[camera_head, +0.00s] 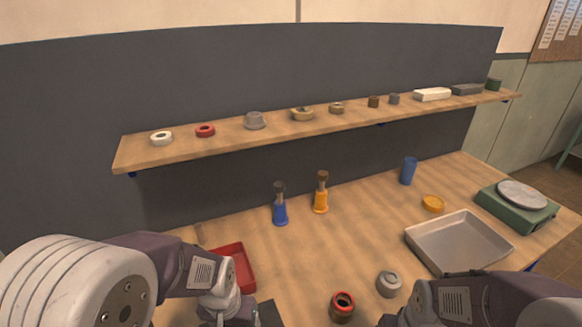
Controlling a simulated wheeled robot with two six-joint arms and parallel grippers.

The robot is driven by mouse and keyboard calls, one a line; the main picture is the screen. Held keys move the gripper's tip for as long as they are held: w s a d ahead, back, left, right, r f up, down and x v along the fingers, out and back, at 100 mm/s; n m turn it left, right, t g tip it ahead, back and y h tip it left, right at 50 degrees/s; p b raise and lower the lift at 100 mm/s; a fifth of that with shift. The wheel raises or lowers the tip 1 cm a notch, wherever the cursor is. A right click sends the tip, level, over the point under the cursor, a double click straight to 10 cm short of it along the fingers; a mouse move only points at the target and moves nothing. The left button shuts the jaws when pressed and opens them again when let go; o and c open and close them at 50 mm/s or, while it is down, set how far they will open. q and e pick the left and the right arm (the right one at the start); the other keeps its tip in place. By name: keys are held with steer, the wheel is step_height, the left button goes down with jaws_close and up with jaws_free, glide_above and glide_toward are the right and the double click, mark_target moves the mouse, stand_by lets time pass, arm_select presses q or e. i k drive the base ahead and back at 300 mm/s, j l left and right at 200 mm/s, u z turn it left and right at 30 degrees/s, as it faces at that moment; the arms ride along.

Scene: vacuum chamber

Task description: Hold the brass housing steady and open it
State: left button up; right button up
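A short round housing, brownish with a red ring on its top (342,306), stands on the table at the bottom middle; I cannot tell for sure whether it is the brass housing. A grey metal ring-shaped part (389,284) stands just right of it. A brass-coloured ring part (302,114) lies on the shelf. My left arm comes in at the lower left and my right arm at the lower right. Both grippers are cut off by the bottom edge, so their fingertips do not show. Neither arm is seen touching the housing.
A red tray (248,268) is partly behind my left arm. A blue bottle (280,208) and an orange bottle (321,195) stand behind. The table's middle is clear.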

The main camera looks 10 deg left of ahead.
mark_target(340, 319)
steer(key=l+u, duration=0.35)
steer(key=l, duration=0.15)
steer(key=l+u, duration=0.35)
steer(key=l, duration=0.15)
steer(key=k+l+u, duration=0.15)
steer(key=l+u, duration=0.2)
steer(key=l, duration=0.15)
